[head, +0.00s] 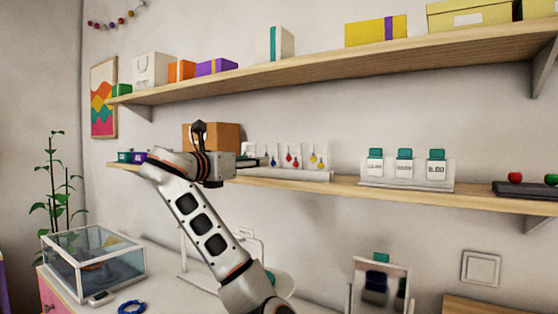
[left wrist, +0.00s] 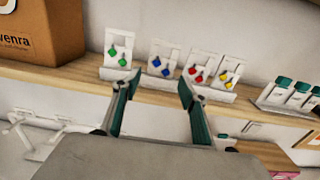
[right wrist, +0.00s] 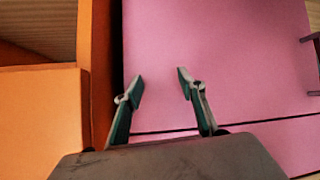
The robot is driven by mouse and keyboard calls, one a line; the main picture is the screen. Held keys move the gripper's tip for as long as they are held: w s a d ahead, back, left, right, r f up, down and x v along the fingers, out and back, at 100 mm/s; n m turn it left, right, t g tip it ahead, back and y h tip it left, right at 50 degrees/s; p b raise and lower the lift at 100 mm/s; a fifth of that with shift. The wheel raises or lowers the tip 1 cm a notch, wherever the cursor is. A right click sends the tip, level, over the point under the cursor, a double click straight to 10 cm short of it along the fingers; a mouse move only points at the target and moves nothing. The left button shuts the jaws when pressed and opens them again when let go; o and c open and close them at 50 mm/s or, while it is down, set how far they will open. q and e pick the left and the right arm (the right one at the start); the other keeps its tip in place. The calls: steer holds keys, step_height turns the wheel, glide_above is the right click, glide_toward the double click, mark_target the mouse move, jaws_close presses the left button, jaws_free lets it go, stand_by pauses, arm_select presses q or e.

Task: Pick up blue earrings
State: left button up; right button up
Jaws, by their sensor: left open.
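The blue earrings (left wrist: 160,67) hang on a white card on the wall shelf, second from the left in a row of earring cards in the left wrist view. In the head view, part of the blue pair (head: 273,160) shows just right of my left gripper (head: 262,161). My left gripper (left wrist: 158,88) is open and empty, with its fingertips apart and the blue pair showing between and above them. Green earrings in the head view are hidden behind my arm. My right gripper (right wrist: 160,82) is open and empty, above a pink surface (right wrist: 225,60).
Green earrings (left wrist: 118,57) hang left of the blue pair; red (left wrist: 196,74) and yellow (left wrist: 226,79) hang to its right. A brown box (left wrist: 40,30) stands farther left. White holders with teal-topped items (head: 405,170) stand right. An upper shelf (head: 330,70) runs above.

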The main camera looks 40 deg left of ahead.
arm_select(q)
steer(key=w+p, duration=0.2)
steer(key=w, duration=0.5)
steer(key=shift+a, duration=0.15)
steer(key=shift+w+a+f, duration=0.1)
steer(key=c, duration=0.4)
